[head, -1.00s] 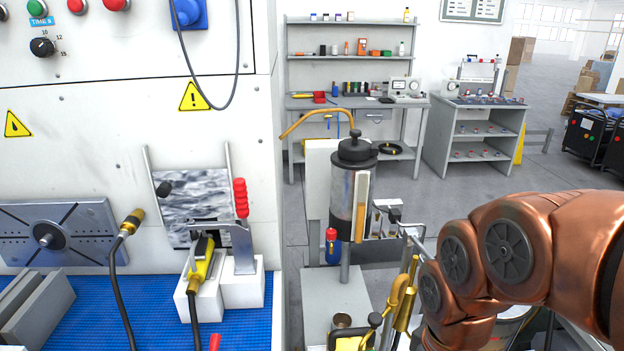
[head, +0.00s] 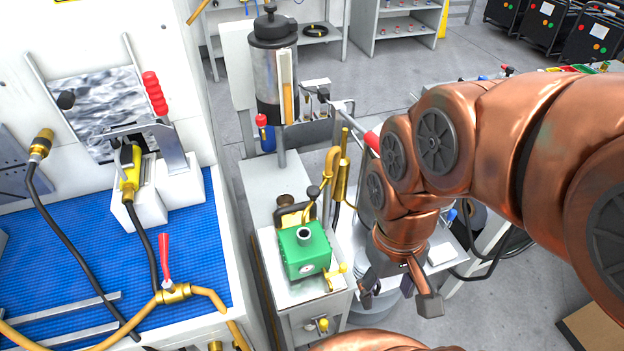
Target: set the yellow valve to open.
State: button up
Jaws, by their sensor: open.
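A small yellow valve handle (head: 337,276) sits at the right front corner of the green pump box (head: 304,250). A second yellow fitting (head: 322,325) is on the front face of the grey stand below it. I cannot tell which of the two is the task's valve, nor how either is turned. My gripper (head: 400,290) hangs to the right of the green box and the upper yellow handle, pointing down. Its fingers are spread and look empty, apart from both yellow parts.
A red-handled brass valve (head: 166,262) with hoses lies on the blue mat (head: 200,235) at left. A metal cylinder (head: 273,65) and upright brass pipes (head: 341,165) stand behind the green box. A grey bucket (head: 372,312) is below my gripper.

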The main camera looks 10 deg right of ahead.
aim_at(322, 322)
jog(key=z, duration=0.4)
jog(key=k, duration=0.4)
jog(key=u, duration=0.55)
jog(key=k, duration=1.3)
jog(key=i, duration=0.9)
jog(key=u, duration=0.75)
